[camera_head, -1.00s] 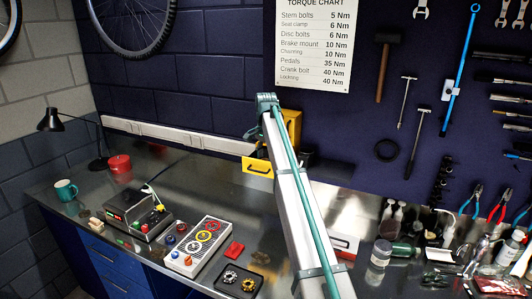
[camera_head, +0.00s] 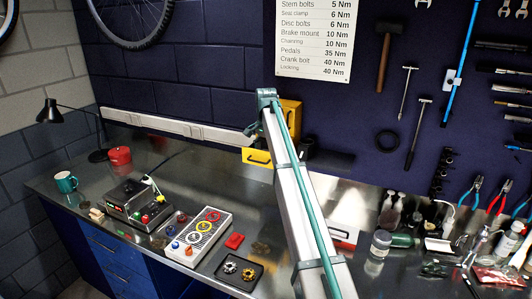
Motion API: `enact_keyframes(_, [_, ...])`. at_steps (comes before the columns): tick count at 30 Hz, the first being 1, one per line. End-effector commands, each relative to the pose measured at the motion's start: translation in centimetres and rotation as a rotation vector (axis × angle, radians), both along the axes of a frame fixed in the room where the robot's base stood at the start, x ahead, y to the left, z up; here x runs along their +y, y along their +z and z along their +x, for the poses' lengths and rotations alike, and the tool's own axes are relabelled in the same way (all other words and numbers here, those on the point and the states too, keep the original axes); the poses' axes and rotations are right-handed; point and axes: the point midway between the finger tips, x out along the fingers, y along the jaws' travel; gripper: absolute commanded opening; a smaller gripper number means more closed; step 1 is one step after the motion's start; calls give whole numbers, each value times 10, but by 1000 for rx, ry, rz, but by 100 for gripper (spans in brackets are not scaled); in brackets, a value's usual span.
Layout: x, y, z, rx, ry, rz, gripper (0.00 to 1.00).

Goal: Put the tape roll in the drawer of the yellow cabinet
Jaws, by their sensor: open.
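The yellow cabinet (camera_head: 291,113) stands at the back of the bench against the wall, partly behind my arm. Its drawer (camera_head: 257,158), with a yellow front and dark handle, sticks out to the left of my arm. A small dark teal part of my gripper (camera_head: 252,129) shows just above the drawer, left of the arm; my arm hides the rest. I cannot see anything in the jaws. I cannot pick out the tape roll for certain. A black ring (camera_head: 387,141) hangs on the wall board, and a dark round thing (camera_head: 308,146) stands right of the cabinet.
A control box (camera_head: 140,205), a button panel (camera_head: 200,237) and a black tray (camera_head: 239,270) stand left of my arm. Bottles, such as a clear jar (camera_head: 379,246), crowd the bench on the right. The bench behind the control box is mostly clear.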

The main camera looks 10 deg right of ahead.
Motion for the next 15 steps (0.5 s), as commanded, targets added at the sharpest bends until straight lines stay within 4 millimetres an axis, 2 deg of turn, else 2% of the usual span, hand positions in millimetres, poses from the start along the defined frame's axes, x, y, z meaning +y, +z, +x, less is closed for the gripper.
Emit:
enact_keyframes(8, [0, 9, 1, 0, 0, 0, 80])
enact_keyframes(11, [0, 21, 1, -1, 0, 0, 80])
enact_keyframes(15, [0, 48, 2, -1, 0, 0, 80])
